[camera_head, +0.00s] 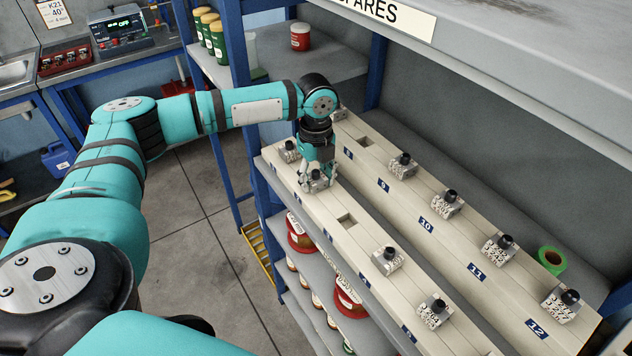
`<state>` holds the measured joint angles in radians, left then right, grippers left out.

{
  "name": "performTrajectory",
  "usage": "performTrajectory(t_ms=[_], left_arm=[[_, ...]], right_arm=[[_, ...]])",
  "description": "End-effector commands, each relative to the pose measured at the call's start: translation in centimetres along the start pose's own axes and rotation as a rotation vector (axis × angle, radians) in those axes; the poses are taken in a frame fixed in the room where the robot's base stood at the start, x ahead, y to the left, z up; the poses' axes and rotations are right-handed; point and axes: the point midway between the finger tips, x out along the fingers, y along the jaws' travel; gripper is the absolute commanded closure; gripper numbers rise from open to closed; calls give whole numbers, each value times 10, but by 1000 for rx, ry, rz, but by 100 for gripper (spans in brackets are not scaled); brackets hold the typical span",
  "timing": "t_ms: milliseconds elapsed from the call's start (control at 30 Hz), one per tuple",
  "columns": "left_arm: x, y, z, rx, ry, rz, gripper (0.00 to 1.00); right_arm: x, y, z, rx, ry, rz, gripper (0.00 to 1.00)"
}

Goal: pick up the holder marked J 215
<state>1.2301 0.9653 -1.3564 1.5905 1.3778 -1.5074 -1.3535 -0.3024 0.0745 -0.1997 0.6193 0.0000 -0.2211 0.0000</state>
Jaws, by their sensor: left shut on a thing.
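My left gripper (319,172) reaches over the front rail of the shelf and points down. It is shut on a small grey holder with a dark knob (317,182), at or just above the rail; I cannot tell if it is lifted. The marking on this holder is too small to read, so I cannot tell if it is J 215. Other marked holders stand upright along the front rail (388,260) and the back rail (447,205). My right gripper is not in view.
An empty square slot (346,221) is in the front rail and another (365,141) in the back rail. The overhanging "SPARES" shelf (480,55) and a blue post (240,80) are close by. A green tape roll (552,261) lies behind the back rail.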

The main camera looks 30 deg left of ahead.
Motion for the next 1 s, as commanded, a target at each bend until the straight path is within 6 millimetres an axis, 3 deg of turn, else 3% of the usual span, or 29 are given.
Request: performTrajectory(t_ms=[467, 733, 1000], left_arm=[[-5, -1, 0, -1, -1, -5, 100], [-36, -1, 0, -1, -1, -7, 100], [-38, 45, -43, 5, -1, -3, 100]], right_arm=[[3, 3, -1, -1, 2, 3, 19], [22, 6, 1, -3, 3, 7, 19], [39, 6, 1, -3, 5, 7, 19]])
